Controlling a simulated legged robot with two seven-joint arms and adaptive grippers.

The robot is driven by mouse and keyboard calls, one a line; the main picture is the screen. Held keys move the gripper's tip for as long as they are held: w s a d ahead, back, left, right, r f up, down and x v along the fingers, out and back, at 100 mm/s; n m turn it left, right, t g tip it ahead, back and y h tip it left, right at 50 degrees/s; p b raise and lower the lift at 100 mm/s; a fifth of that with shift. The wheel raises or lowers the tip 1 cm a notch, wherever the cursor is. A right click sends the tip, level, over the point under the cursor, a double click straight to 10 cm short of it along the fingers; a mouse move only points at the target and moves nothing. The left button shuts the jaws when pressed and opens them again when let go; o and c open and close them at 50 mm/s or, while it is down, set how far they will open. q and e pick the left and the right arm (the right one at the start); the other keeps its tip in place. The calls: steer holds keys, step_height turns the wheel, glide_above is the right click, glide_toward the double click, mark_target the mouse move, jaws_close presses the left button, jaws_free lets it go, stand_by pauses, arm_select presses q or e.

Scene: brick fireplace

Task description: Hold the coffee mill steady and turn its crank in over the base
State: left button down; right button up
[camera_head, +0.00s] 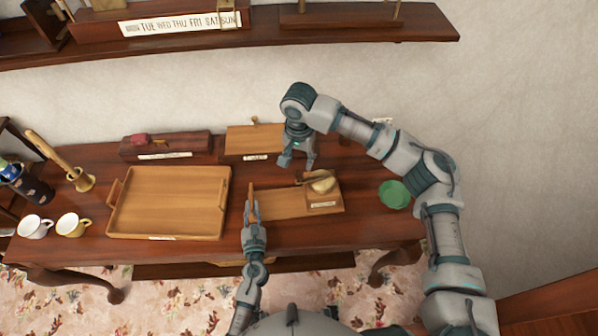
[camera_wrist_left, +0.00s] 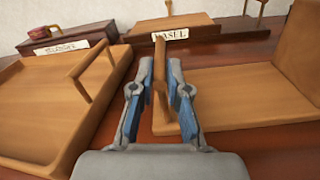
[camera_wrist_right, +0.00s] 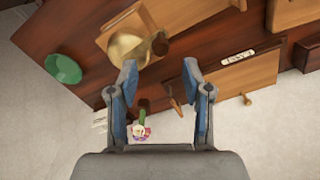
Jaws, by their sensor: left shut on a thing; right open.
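The coffee mill has a flat wooden base (camera_head: 275,204) with a small box (camera_head: 324,199) at its right end and a pale brass dome (camera_head: 321,183) on top. A thin dark crank crosses near the dome; its dark knob (camera_wrist_right: 160,46) shows beside the dome in the right wrist view. My left gripper (camera_head: 251,213) is shut on the upright wooden handle (camera_wrist_left: 160,62) at the base's left end. My right gripper (camera_head: 297,163) is open and empty, above and behind the mill, apart from the knob. The fingers hide part of the handle.
A wooden tray (camera_head: 113,205) lies left of the mill. A green bowl (camera_head: 394,194) stands to the right. A labelled board (camera_head: 252,139) and a dark box (camera_head: 190,143) sit at the back. Two cups (camera_head: 72,225) stand far left.

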mark_target(299, 172)
step_height(299, 172, down, 7)
jaws_close()
stand_by(0.4)
